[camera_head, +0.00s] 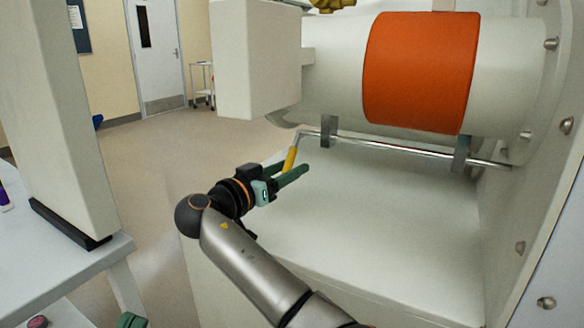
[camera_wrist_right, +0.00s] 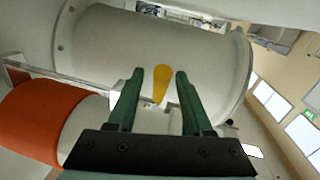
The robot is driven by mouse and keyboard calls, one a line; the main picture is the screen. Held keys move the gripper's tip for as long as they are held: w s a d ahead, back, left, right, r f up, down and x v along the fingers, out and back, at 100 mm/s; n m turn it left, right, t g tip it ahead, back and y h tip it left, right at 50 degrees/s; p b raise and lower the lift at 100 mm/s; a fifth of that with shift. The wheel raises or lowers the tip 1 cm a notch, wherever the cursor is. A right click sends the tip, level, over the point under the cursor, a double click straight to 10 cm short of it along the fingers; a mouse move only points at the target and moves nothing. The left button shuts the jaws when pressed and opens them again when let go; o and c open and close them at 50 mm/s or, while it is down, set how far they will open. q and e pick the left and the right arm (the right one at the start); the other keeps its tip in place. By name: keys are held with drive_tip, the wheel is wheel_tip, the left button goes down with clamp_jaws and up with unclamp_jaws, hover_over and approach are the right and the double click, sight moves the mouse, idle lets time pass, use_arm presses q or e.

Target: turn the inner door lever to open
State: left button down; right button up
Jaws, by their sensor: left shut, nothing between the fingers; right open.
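The lever has a yellow grip (camera_head: 290,159) and hangs at the left end of a metal rod under the white cylindrical chamber. My right gripper (camera_head: 296,167) is open beside the grip, with its green fingers near its lower part. In the right wrist view, the yellow grip (camera_wrist_right: 162,80) shows between the two open fingers (camera_wrist_right: 158,92), with gaps on both sides and no visible contact. My left gripper (camera_head: 130,320) shows only as green fingertips at the bottom left edge, shut and far from the lever.
The metal rod (camera_head: 400,148) runs along brackets below the chamber, which has an orange band (camera_head: 420,72). A white box-like door (camera_head: 255,65) closes in the chamber's left end. A pale flat surface (camera_head: 370,225) lies below. A white post (camera_head: 55,120) stands at left.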

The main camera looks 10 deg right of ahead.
clamp_jaws()
idle(0.5)
idle(1.0)
